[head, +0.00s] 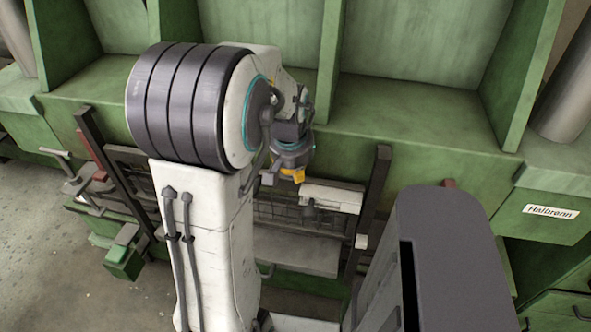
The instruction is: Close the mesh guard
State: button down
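The mesh guard (272,212) shows as dark wire mesh in a frame, low on the front of the green machine. My arm hides its middle, and part of it shows again to the left of the arm. Whether it stands open or shut is unclear. My gripper (285,180), dark grey with yellow parts, is above the mesh and just left of a pale bar (332,197) at its upper right. I cannot tell whether it touches anything. Its fingers are small and partly hidden, so their opening is not clear.
Dark upright posts (374,195) and (116,178) flank the mesh. A grey plate (297,250) lies below it. The green machine (420,125) with tall dividers stands behind. A green block (124,255) juts out at left. Bare floor (35,225) shows at the far left.

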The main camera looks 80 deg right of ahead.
aim_at(295, 212)
jog(key=shift+f, duration=0.1)
notch_tip(295, 212, down, 18)
jog(key=b, duration=1.8)
jog(key=shift+r, duration=0.2)
jog(key=shift+r+p, duration=0.4)
jog(key=shift+r, duration=0.05)
jog(key=p+v, duration=0.1)
jog(key=v, duration=0.3)
jog(key=p+v, duration=0.2)
jog(key=v, duration=0.2)
jog(key=d+p+v, duration=0.1)
jog(key=v, duration=0.4)
jog(key=shift+r+p, duration=0.15)
jog(key=shift+p, duration=0.25)
